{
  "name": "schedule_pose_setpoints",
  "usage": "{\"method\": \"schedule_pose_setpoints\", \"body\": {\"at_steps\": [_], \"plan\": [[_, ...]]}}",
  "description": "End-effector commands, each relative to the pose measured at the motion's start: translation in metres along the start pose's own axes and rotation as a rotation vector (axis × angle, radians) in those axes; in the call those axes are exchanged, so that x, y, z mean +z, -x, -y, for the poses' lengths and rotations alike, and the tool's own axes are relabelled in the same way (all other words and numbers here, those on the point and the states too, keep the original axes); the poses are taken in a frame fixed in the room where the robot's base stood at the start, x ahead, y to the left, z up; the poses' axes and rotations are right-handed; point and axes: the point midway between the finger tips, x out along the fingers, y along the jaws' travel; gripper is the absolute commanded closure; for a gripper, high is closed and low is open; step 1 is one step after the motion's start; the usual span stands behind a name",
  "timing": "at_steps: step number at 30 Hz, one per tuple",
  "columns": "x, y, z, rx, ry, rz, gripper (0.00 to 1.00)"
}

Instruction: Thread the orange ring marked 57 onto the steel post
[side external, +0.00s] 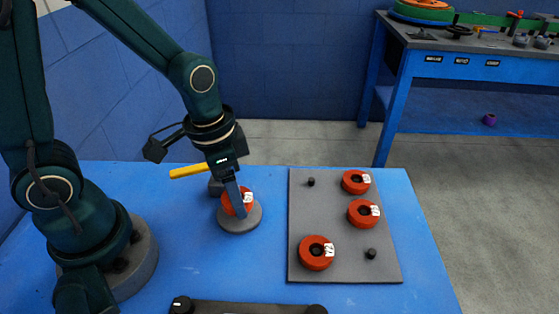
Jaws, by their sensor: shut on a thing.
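My gripper (240,207) points down and is shut on an orange ring (229,206) with a white label. The label's number is too small to read. The ring is at a round grey base (240,225) on the blue table. No steel post shows clearly; the ring and fingers cover the middle of the base. I cannot tell whether the ring is around a post, or whether it touches the base. Three similar labelled orange rings (316,253), (355,182), (363,214) lie on a dark grey panel (345,270) to the right.
Two short black pegs (311,181), (371,253) stand on the panel. A yellow handle (188,171) with a dark head (216,187) lies just behind the base. A dark bar (245,307) is at the front edge. The blue table (265,260) is clear between base and panel.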

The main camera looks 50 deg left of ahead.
Motion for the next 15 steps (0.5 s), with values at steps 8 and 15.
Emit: {"method": "schedule_pose_setpoints", "body": {"at_steps": [8, 15], "plan": [[0.0000, -0.0002, 0.0000, 0.000, 0.000, 0.000, 0.87], [0.0006, -0.0054, -0.0001, 0.001, 0.001, 0.001, 0.87]]}}
